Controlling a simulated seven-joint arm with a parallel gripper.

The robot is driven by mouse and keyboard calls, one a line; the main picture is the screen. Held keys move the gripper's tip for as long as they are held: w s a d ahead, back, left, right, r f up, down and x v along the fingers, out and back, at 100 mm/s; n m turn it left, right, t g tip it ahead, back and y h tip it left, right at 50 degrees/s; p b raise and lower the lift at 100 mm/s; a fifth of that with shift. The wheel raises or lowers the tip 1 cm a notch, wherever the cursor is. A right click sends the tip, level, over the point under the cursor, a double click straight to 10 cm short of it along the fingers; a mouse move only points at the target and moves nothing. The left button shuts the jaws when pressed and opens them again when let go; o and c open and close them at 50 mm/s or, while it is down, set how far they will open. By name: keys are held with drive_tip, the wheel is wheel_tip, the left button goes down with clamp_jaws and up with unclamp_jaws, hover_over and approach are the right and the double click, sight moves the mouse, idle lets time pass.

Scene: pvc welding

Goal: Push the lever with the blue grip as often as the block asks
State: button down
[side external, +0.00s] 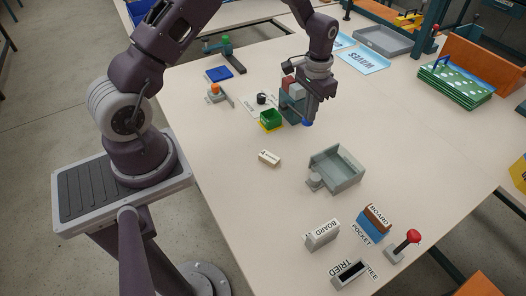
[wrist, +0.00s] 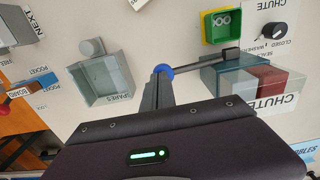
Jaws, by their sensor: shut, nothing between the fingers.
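The lever's blue grip (wrist: 163,70) is a round ball on a thin dark rod that runs right to the chute block (wrist: 232,75) in the wrist view. It also shows in the side view (side external: 307,123), at the near side of the chute. My gripper (wrist: 157,84) is shut and empty, its fingers pointing at the grip. The fingertips are right beside the grip; I cannot tell whether they touch it. In the side view, my gripper hides part of the chute. A small white block (side external: 269,158) with a dark marking lies left of the grey tray; its marking is unreadable.
A green-and-yellow bin (wrist: 221,26) and a black knob (wrist: 274,32) sit beside the chute. A grey tray (side external: 320,182), labelled SPARES in the wrist view, stands nearby. A red-topped lever (side external: 411,238) and board pockets are at the front right. The table between is mostly clear.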

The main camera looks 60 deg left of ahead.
drive_tip(key=shift+f, duration=1.95)
drive_tip(key=shift+r, duration=4.25)
